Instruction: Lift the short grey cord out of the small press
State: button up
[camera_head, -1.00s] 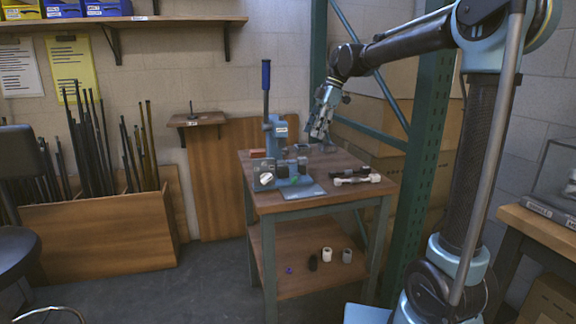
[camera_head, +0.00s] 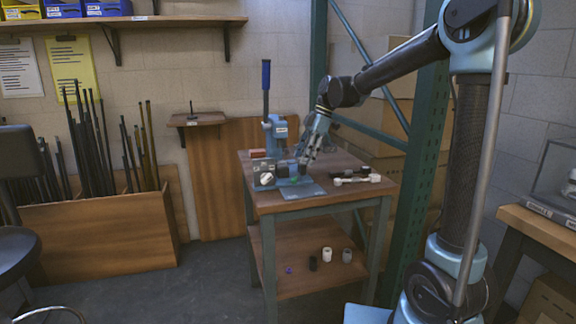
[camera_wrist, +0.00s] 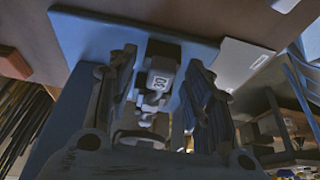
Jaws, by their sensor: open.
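The small press (camera_head: 277,133) stands on the wooden table, with a tall blue-handled lever and a blue base plate (camera_head: 300,190). My gripper (camera_head: 303,163) is low over the right side of the press, fingers pointing down. In the wrist view its two fingers are spread (camera_wrist: 160,100), one on each side of the view. A pale block with a dark mark (camera_wrist: 161,80) shows between them, in front of the blue plate (camera_wrist: 90,40). I cannot make out the short grey cord; it is too small or hidden. I see nothing gripped.
A grey box with a white knob (camera_head: 265,173) sits at the press's left front. Dark and white parts (camera_head: 355,177) lie on the table's right. Small cylinders (camera_head: 327,254) stand on the lower shelf (camera_head: 300,280). A green post (camera_head: 425,150) rises close to my arm.

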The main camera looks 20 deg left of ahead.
jog(key=shift+c, duration=0.3)
grip_shut()
